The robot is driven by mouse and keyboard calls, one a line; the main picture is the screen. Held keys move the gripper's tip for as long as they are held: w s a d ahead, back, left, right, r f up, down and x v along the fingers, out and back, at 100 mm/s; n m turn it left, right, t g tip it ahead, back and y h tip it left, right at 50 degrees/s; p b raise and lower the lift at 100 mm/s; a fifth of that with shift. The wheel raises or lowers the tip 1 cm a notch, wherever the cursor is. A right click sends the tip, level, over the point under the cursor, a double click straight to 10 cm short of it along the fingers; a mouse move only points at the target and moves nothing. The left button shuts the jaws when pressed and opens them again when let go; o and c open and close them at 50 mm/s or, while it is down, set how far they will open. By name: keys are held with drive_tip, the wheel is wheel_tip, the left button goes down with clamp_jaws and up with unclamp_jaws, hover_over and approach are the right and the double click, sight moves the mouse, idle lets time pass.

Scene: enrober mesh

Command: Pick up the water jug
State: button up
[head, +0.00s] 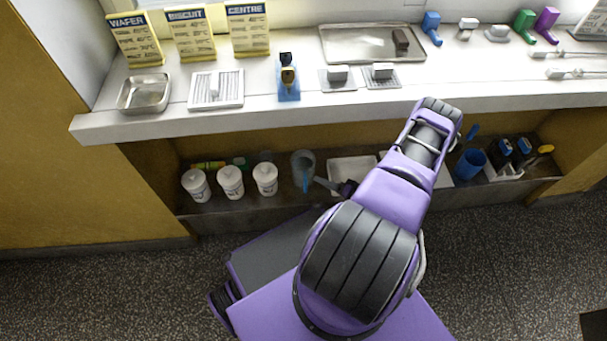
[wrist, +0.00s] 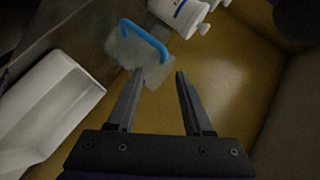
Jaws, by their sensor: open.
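The water jug (head: 302,161) is a greyish, see-through vessel with a blue handle. It stands on the lower shelf between the white tubs and a white tray. In the wrist view the jug (wrist: 122,47) is beyond the fingertips, with its blue handle arching over its top side. My gripper (head: 326,184) is just right of the jug in the head view, pointing at it. In the wrist view my gripper (wrist: 158,73) is open and empty. Its left fingertip overlaps the jug's lower part in the picture; I cannot tell whether they touch.
White lidded tubs (head: 231,182) stand left of the jug. A white tray (head: 352,168) lies to its right; a pale tray (wrist: 50,115) shows in the wrist view. A blue container (head: 470,164) stands farther right. The worktop (head: 200,118) overhangs the shelf (head: 240,212).

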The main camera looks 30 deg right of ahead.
drive_tip(key=x, duration=0.7)
drive_tip(key=shift+a+r, duration=0.15)
drive_tip(key=shift+r, duration=0.05)
clamp_jaws()
drive_tip(key=shift+w, duration=0.1)
idle(1.1)
